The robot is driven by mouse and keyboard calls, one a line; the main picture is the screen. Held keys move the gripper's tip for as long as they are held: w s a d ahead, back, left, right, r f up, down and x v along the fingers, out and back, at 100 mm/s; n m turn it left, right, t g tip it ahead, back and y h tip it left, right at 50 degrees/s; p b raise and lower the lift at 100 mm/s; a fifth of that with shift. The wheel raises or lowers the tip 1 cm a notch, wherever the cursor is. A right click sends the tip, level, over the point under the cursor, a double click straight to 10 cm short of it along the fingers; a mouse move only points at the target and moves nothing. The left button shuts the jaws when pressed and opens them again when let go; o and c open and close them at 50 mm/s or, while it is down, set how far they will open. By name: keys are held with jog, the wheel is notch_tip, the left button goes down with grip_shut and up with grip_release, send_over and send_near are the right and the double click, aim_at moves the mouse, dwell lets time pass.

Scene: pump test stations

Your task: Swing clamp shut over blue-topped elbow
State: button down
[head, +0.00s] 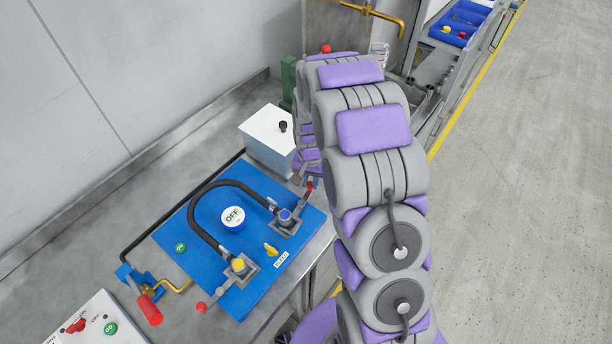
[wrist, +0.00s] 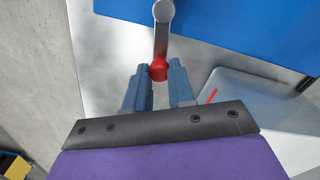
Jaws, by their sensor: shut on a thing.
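The blue-topped elbow (head: 285,216) stands at the right side of the blue panel (head: 205,258), with a black hose on it. Its clamp ends in a red ball knob (head: 310,186) just up and right of it, beyond the panel's edge. In the wrist view, the clamp's grey lever (wrist: 163,35) runs from the top down to the red knob (wrist: 159,70). My gripper (wrist: 160,72) is shut on the knob, one blue-grey finger on each side. In the head view my arm hides most of the gripper. The clamp's exact angle over the elbow is hard to tell.
The yellow-topped elbow (head: 239,265) has its own lever with a red knob (head: 201,307). A white box (head: 268,138) stands close behind my gripper. A round OFF gauge (head: 233,217) and a yellow valve (head: 271,249) are on the panel. Open floor (head: 530,200) lies right.

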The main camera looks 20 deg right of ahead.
jog(key=shift+s+d+m+p, duration=0.3)
jog(key=shift+s+m+p, duration=0.15)
jog(key=shift+m, duration=0.55)
jog(key=c, duration=1)
grip_release()
jog(key=shift+o, duration=0.2)
notch_tip(320, 180, up, 17)
jog(key=p, duration=0.2)
jog(key=shift+r, duration=0.2)
